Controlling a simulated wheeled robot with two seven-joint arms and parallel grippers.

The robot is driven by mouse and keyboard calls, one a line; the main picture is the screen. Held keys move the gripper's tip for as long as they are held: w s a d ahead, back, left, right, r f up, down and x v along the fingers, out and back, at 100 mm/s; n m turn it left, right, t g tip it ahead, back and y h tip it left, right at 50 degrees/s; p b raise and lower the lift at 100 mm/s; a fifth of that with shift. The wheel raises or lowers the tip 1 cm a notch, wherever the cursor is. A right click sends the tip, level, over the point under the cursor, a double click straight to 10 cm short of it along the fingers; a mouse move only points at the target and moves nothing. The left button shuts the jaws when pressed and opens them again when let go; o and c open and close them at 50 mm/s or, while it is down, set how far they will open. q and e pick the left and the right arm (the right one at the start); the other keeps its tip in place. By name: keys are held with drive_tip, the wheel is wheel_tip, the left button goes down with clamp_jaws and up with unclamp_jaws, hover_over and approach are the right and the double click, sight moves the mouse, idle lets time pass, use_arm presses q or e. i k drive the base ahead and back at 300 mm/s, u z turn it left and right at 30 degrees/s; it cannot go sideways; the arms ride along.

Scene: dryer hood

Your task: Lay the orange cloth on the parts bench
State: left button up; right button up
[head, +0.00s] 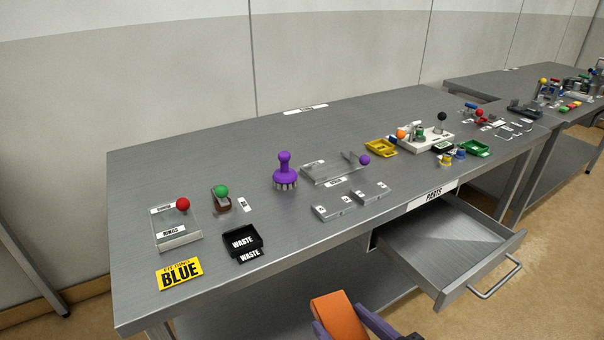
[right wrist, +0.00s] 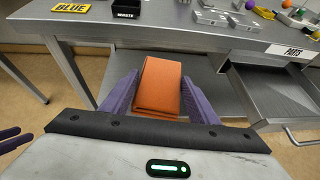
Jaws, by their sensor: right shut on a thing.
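The orange cloth (head: 340,317) is a folded block at the bottom of the head view; it also shows in the right wrist view (right wrist: 158,88). My right gripper (right wrist: 152,95) is shut on it, with a purple finger on each side. The cloth is held in front of the parts bench (head: 140,220), short of its front edge and apart from the top. The bench is a grey metal table with a PARTS label (head: 433,195) on its front edge. Purple fingers of my left gripper (right wrist: 12,139) show at the left edge of the right wrist view, too cropped to judge.
An open, empty drawer (head: 450,240) juts from the bench front at the right. On the top are a yellow BLUE sign (head: 180,273), a black WASTE tray (head: 243,240), a purple brush (head: 285,172) and yellow (head: 381,147) and green (head: 475,149) trays. The back left top is bare.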

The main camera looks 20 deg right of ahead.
sight(356, 126)
drive_tip(key=u, duration=3.2)
drive_tip(key=k, duration=3)
drive_tip(key=z, duration=1.6)
